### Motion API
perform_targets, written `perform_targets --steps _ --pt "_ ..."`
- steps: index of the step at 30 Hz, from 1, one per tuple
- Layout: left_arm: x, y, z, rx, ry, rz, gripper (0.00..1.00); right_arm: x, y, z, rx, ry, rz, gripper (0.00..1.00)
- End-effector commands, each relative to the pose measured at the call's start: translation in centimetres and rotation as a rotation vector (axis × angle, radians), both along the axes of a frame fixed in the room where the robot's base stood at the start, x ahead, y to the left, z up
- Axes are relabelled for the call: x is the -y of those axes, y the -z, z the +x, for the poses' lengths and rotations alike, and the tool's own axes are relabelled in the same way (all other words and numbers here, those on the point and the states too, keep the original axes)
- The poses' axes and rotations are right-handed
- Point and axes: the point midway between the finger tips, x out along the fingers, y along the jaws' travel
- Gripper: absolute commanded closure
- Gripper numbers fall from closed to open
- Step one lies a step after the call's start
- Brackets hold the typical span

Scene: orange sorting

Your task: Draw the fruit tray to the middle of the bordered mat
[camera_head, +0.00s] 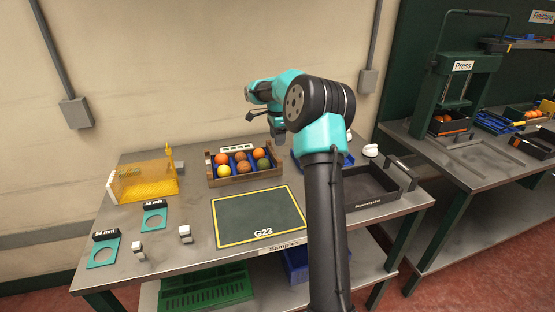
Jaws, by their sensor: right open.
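The fruit tray (246,178) is a wooden crate with a blue inside and several orange, yellow, brown and green fruits in it. It stands at the back of the table, behind the mat. The mat (257,213) is dark green with a yellow border and the mark G23, and it lies bare at the table's front. My right gripper (280,140) is open and small in the picture, above and just right of the tray's back right corner, apart from it as far as I can tell. My right arm hides part of the table to the mat's right. My left gripper is not in view.
A yellow see-through box (150,183) stands at the left, with two teal ring gauges (103,251) and small white-topped blocks (185,234) in front. A dark tray (370,186) and a blue tray (347,158) lie on the right. The table between crate and mat is clear.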

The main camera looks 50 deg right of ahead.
Motion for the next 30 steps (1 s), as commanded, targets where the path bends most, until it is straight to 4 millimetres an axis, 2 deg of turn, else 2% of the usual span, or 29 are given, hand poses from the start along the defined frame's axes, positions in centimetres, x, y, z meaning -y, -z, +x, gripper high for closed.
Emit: perform_targets --steps 9,18,24,30 --pt "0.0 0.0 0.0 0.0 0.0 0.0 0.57 0.0 5.1 -0.1 -0.003 -0.001 0.002 0.48" --pt "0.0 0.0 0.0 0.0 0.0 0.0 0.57 0.0 9.2 0.0 -0.001 0.0 0.002 0.48" --pt "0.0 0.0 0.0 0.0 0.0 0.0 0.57 0.0 10.3 0.0 0.0 0.0 0.001 0.48" --pt "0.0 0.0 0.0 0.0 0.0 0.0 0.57 0.0 10.3 0.0 0.0 0.0 0.001 0.48"
